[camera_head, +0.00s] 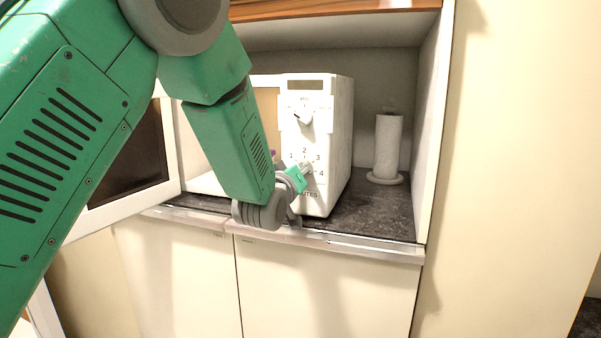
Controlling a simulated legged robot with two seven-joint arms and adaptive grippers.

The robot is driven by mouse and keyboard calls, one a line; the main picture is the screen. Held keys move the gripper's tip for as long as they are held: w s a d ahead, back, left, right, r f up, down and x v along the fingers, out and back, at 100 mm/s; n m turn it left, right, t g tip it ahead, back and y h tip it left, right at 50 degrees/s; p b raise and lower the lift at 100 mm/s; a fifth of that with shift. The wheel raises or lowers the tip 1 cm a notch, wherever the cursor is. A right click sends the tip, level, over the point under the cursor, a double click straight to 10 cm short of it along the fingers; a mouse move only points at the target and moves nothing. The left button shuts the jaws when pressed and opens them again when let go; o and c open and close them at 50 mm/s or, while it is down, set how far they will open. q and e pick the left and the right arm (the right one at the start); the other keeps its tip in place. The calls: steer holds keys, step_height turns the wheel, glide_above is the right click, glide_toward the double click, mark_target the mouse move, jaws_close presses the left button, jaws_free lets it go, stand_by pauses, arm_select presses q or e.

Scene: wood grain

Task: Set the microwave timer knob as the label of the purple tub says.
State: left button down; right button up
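The white microwave (339,140) stands in the cabinet niche with its door (130,160) swung open to the left. Its timer knob (306,167) is low on the front panel, ringed by the numbers 1 to 4. My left gripper (302,174) is at this knob, and its fingers cover part of it. I cannot tell whether they are closed on it, nor which way the knob points. A second knob (303,117) is higher on the panel. A small purple patch (273,154), perhaps the purple tub, shows in the opening behind my arm. No label on it is readable. My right gripper is out of view.
A white paper towel roll (388,145) on a round base stands right of the microwave on the dark counter (385,208). The niche's side wall (433,120) is at the right. Closed cabinet doors (325,290) lie below the counter edge.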

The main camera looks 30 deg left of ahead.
arm_select(q)
steer(key=shift+d, duration=0.1)
steer(key=m, duration=0.4)
steer(key=shift+m, duration=0.4)
steer(key=shift+m+b, duration=0.3)
steer(key=shift+m, duration=0.5)
steer(key=c, duration=1.4)
jaws_free()
steer(key=shift+w, duration=0.1)
steer(key=shift+c, duration=0.2)
steer(key=shift+w+d, duration=0.15)
steer(key=shift+a+f, duration=0.1)
steer(key=shift+a, duration=0.15)
